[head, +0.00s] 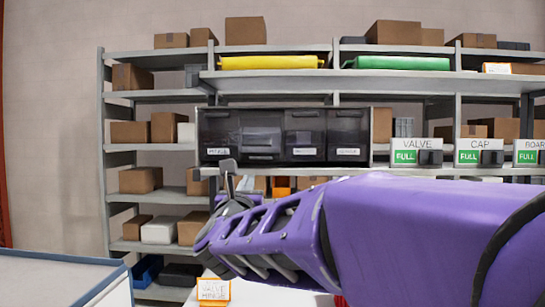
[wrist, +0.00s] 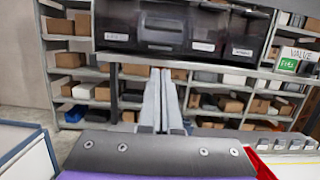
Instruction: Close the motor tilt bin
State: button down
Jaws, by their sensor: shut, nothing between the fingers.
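A row of dark tilt bins (head: 284,112) hangs on the shelf front, and it also shows at the top of the wrist view (wrist: 105,20). The second bin from the left (head: 260,138) looks different from its neighbours, with its front tipped outward and its label not visible; it also shows in the wrist view (wrist: 162,27). The other bins carry small white labels that are hard to read, so I cannot confirm which one is motor. My gripper (head: 229,172) is shut and empty, in front of and below the row's left part. In the wrist view its fingertips (wrist: 160,72) point up just below the bins.
Valve (head: 416,145) and cap (head: 479,144) dispensers with green FULL signs stand right of the bins. Shelves with cardboard boxes (head: 140,180) fill the back. A blue-edged table (head: 60,260) is at lower left. A small orange-edged sign (head: 213,291) stands below my arm.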

jog(key=p, duration=0.1)
send_near(260, 138)
jog(key=w+a+f, duration=0.1)
jog(key=w+f, duration=0.2)
jog(key=f, duration=0.2)
jog(key=w+r+p, duration=0.1)
jog(key=w+r, duration=0.2)
jog(key=shift+r, duration=0.35)
jog(key=shift+d+r+p, duration=0.1)
jog(key=shift+p, duration=0.2)
